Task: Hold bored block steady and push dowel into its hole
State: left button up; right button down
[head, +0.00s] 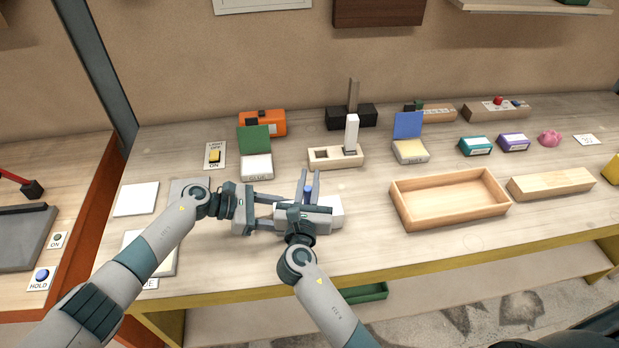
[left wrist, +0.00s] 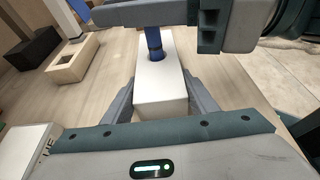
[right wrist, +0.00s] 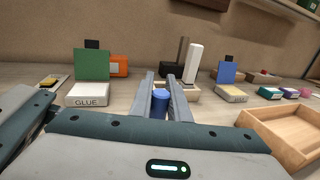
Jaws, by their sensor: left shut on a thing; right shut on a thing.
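The bored block (left wrist: 158,92) is white and lies on the table in the left wrist view, with a dark round hole in its top. Its right end (head: 335,207) shows in the head view; my right gripper hides much of the rest. My left gripper (head: 275,210) is shut on the block, one finger along each side. The blue dowel (left wrist: 153,38) stands upright with its lower end at the hole; I cannot tell how deep it sits. My right gripper (head: 305,182) is shut on the dowel, which also shows between its fingers in the right wrist view (right wrist: 160,100).
Behind are a glue box (head: 257,167) with a green lid, a wooden holder (head: 322,162) with a white bar, and a blue-lidded box (head: 411,151). An empty wooden tray (head: 447,213) stands to the right. The table's front edge is close.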

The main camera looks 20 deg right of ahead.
jog(key=shift+f, duration=0.7)
jog(key=c, duration=1.6)
grip_release()
jog(key=v, duration=1.2)
jog(key=shift+s, duration=0.1)
pick_arm(q)
jog(key=o, duration=1.9)
jog(key=shift+c, duration=0.2)
jog(key=shift+a+r, duration=0.1)
jog(key=shift+a, duration=0.1)
